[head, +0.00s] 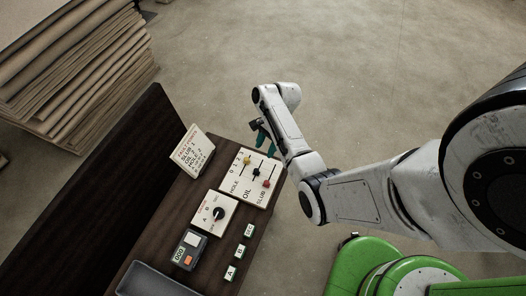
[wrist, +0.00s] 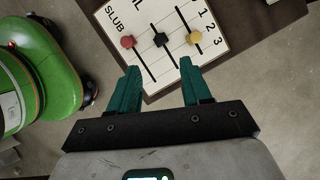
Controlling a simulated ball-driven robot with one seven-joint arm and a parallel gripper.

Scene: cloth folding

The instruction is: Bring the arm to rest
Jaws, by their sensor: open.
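My white arm reaches in from the right in the head view. My gripper (head: 264,136) has teal fingers and hangs beside the far end of the dark desk, near the slider panel. In the wrist view my gripper (wrist: 160,87) is open, with its two teal fingers apart and nothing between them. The white slider panel (head: 236,183) lies just beyond the fingertips in the wrist view (wrist: 210,55), with a red, a black and a yellow knob. I cannot tell whether the fingers touch the panel.
The dark desk (head: 168,195) also carries a tilted card (head: 192,150), a dial panel (head: 213,214), a small device with a display (head: 189,250), several small tags (head: 239,251) and a grey tray (head: 150,282). Stacked boards (head: 75,70) stand at upper left. Floor (head: 350,70) beyond is clear.

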